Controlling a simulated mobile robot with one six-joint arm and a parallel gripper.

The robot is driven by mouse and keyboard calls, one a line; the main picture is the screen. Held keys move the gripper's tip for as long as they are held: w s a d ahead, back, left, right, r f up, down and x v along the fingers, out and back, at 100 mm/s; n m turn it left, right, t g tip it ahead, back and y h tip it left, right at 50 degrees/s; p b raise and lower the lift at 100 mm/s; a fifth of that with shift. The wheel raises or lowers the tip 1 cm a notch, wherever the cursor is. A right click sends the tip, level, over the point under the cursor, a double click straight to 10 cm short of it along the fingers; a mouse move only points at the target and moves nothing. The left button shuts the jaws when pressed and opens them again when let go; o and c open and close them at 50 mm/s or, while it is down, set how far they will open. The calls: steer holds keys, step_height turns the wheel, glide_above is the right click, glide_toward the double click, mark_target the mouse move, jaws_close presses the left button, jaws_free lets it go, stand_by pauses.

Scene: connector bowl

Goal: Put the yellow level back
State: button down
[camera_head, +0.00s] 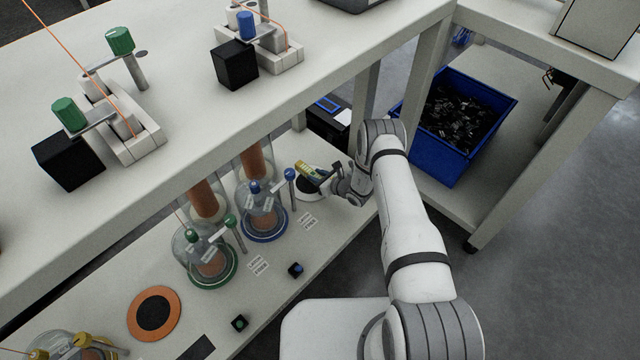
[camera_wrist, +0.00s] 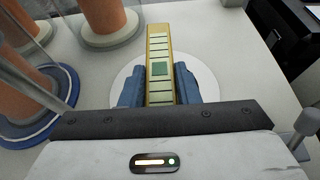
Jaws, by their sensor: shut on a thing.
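The yellow level (camera_head: 305,169) is a yellow bar with pale stripes and a green square, seen close up in the wrist view (camera_wrist: 158,52). My gripper (camera_head: 322,178) is shut on it, with its blue fingers on both sides of the bar in the wrist view (camera_wrist: 158,82). The level points away from my gripper, over a white round disc (camera_wrist: 204,82) on the lower shelf. I cannot tell whether the level touches the disc. The near end of the level is hidden by my gripper.
Glass-domed copper columns with a blue base (camera_head: 264,224) and a green base (camera_head: 208,270) stand left of my gripper. A blue bin (camera_head: 428,153) of black parts is at right. The upper shelf (camera_head: 190,125) overhangs the rear. An orange ring (camera_head: 134,316) lies front left.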

steer(key=shift+f+b, duration=0.55)
steer(key=shift+f, duration=1.2)
steer(key=shift+f, duration=0.1)
steer(key=shift+f+b, duration=0.15)
steer(key=shift+b, duration=0.15)
steer(key=c, duration=1.1)
jaws_free()
